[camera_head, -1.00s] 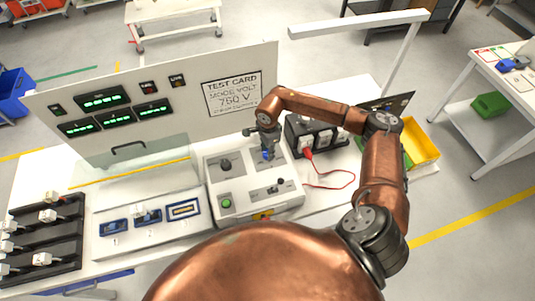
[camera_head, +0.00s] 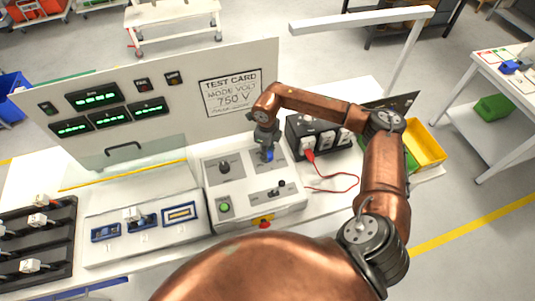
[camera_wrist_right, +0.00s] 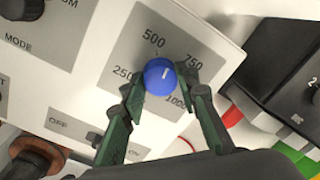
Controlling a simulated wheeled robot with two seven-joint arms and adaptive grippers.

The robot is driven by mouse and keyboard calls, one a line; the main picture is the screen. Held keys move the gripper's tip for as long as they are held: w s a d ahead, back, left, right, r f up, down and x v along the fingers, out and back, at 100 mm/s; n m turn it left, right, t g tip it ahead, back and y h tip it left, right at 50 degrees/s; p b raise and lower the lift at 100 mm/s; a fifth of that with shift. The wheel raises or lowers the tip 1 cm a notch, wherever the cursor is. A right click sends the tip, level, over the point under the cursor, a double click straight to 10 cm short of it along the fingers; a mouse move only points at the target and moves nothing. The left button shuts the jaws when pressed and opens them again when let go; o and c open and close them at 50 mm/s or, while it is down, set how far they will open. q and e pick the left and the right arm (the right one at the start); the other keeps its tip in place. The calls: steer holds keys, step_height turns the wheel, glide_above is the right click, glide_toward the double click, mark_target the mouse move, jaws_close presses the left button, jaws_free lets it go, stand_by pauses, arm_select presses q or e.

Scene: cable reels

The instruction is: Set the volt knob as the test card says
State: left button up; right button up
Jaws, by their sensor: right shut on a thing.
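The blue volt knob (camera_wrist_right: 160,76) sits on a grey dial plate marked 250, 500, 750 and 1000. Its white mark points up and to the right in the wrist view, between 500 and 750. My right gripper (camera_wrist_right: 158,88) is shut on the knob, one finger on each side; it also shows in the head view (camera_head: 266,146). The test card (camera_head: 231,93) on the upright panel reads MODE VOLT, 750 V. The white control box (camera_head: 250,206) carries the knob. My left gripper is not in view.
A black mode knob (camera_head: 224,167) stands left of the volt knob. A green button (camera_head: 225,208) and a small switch are in front. A dark box (camera_head: 318,138) with a red cable stands to the right. A yellow bin (camera_head: 428,148) is farther right.

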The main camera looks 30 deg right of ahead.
steer(key=m+b, duration=0.1)
steer(key=m, duration=0.3)
steer(key=shift+w+m, duration=0.1)
steer(key=shift+m, duration=0.2)
steer(key=m, duration=0.4)
steer(key=shift+d+r+m, duration=0.1)
steer(key=shift+m, duration=0.2)
steer(key=o, duration=1.2)
steer(key=shift+c, duration=0.2)
steer(key=shift+r, duration=0.1)
step_height(320, 180, up, 12)
steer(key=shift+a, duration=0.2)
